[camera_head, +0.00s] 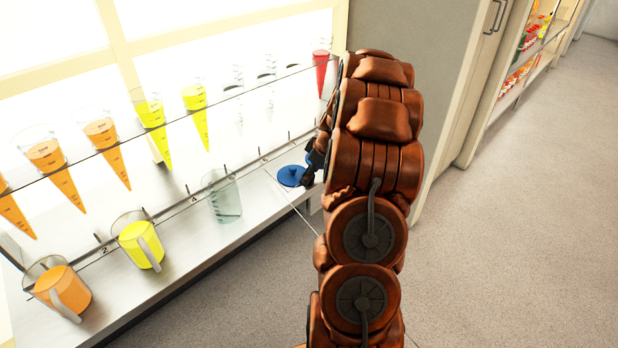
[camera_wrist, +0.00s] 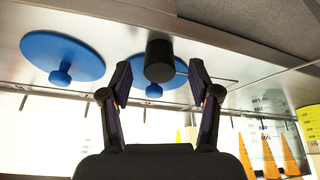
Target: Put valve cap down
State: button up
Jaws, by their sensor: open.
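A small black cylinder, which looks like the valve cap (camera_wrist: 160,62), shows in the wrist view between and just beyond the fingertips. My gripper (camera_wrist: 159,75) is open, with a clear gap between each finger and the cylinder. The cylinder partly covers a blue knobbed disc (camera_wrist: 178,82) behind it. Whether the cylinder rests on the counter or on that disc, I cannot tell. In the head view my gripper (camera_head: 309,170) is low over the counter, mostly hidden by my arm; I cannot pick out the black cylinder there.
Another blue knobbed disc (camera_wrist: 62,57) lies on the metal counter (camera_head: 255,208); one disc also shows in the head view (camera_head: 291,176). A clear beaker (camera_head: 222,200), a yellow jug (camera_head: 140,243) and an orange jug (camera_head: 62,290) stand left. Cones hang above. Open floor lies right.

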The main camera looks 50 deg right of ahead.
jog(key=shift+x, duration=0.75)
jog(key=c, duration=1.1)
jog(key=shift+r, duration=0.1)
